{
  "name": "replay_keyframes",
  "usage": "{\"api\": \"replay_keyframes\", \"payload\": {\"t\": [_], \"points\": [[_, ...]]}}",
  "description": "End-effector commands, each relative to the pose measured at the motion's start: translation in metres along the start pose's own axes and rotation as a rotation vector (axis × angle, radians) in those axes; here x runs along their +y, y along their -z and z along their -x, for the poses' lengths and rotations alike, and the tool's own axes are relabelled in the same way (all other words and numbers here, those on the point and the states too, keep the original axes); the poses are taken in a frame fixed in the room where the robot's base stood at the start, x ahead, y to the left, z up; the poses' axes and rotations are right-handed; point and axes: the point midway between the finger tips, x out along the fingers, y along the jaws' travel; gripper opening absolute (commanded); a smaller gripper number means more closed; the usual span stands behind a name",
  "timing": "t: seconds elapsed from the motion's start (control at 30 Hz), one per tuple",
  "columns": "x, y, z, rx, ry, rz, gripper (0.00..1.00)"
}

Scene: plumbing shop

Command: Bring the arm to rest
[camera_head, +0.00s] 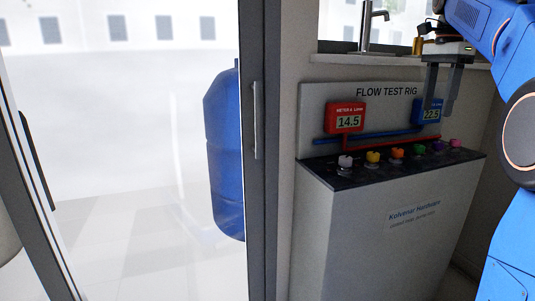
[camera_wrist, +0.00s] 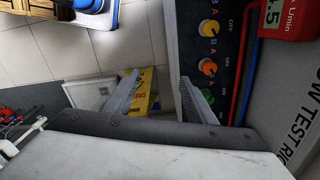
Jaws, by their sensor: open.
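My blue arm comes in from the upper right in the head view. My gripper (camera_head: 440,108) points down in front of the flow test rig's back panel (camera_head: 315,105), partly covering the blue meter (camera_head: 432,113). Its two fingers are apart with nothing between them. In the wrist view the gripper (camera_wrist: 160,88) also shows open and empty. One finger there overlaps the rig's dark knob panel near the green knob (camera_wrist: 209,96); I cannot tell whether it touches.
The rig's top carries a row of coloured knobs, including a yellow knob (camera_head: 372,157). The red meter (camera_head: 346,118) reads 14.5. A tap (camera_head: 366,25) stands behind. A dark-framed glass door (camera_head: 255,200) is at left, with a blue tank (camera_head: 226,160) behind the glass.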

Motion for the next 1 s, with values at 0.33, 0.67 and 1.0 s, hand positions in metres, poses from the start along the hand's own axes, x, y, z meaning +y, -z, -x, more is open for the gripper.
{"api": "replay_keyframes", "payload": {"t": [0.33, 0.67, 1.0], "points": [[0.015, -0.018, -0.011, 0.011, 0.026, 0.102, 0.51], [0.045, -0.048, -0.037, 0.034, 0.07, 0.283, 0.51], [0.108, -0.098, -0.106, 0.093, 0.148, 0.629, 0.51]]}}
